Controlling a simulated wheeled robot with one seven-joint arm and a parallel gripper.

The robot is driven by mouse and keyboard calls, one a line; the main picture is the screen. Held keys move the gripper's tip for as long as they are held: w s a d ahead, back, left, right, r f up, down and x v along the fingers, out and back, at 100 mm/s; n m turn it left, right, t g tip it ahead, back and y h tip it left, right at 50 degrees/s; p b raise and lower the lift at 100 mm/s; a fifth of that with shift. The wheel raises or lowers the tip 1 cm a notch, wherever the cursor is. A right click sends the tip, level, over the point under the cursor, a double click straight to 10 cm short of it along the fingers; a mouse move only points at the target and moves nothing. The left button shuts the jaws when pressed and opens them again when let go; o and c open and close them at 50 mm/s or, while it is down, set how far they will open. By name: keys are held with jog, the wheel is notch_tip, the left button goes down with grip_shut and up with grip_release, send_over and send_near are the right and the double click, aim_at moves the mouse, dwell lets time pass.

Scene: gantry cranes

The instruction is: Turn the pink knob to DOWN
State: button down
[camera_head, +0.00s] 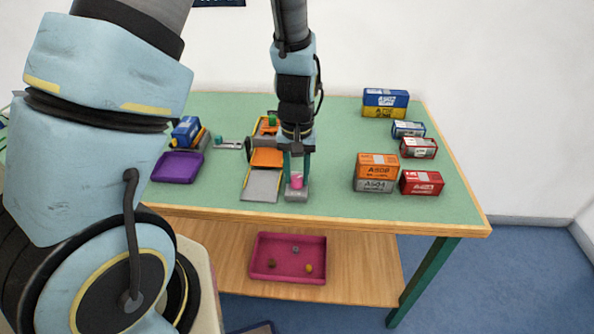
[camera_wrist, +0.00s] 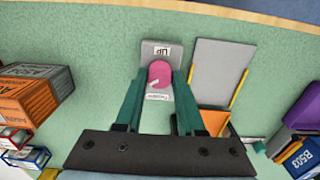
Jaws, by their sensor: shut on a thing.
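The pink knob (camera_head: 297,182) stands on a small grey control box (camera_head: 297,195) near the table's front edge. In the wrist view the knob (camera_wrist: 160,72) sits between the two green fingers of my gripper (camera_wrist: 161,78), which is shut on it. In the head view my gripper (camera_head: 297,171) reaches down to the knob from above. The control box (camera_wrist: 162,44) has a label reading UP on one side of the knob. A second label (camera_wrist: 157,97) on the opposite side is too small to read. A pale mark on the knob slants toward the lower left in the wrist view.
A crane with an orange part (camera_head: 266,157) and a grey plate (camera_head: 262,185) stands just left of the control box. A purple tray (camera_head: 178,167) lies further left. Several boxes, including an orange one (camera_head: 377,166), stand at right. A pink tray (camera_head: 289,258) sits on the lower shelf.

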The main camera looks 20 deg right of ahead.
aim_at(297, 178)
jog(key=n+p, duration=0.2)
jog(key=n, duration=0.3)
jog(key=shift+r+n, duration=0.1)
jog(key=shift+n, duration=0.2)
jog(key=n+p, duration=0.2)
jog(key=n, duration=0.3)
dwell(0.4)
jog(key=c, duration=0.5)
grip_release()
notch_tip(297, 178, up, 11)
jog(key=shift+f, duration=0.2)
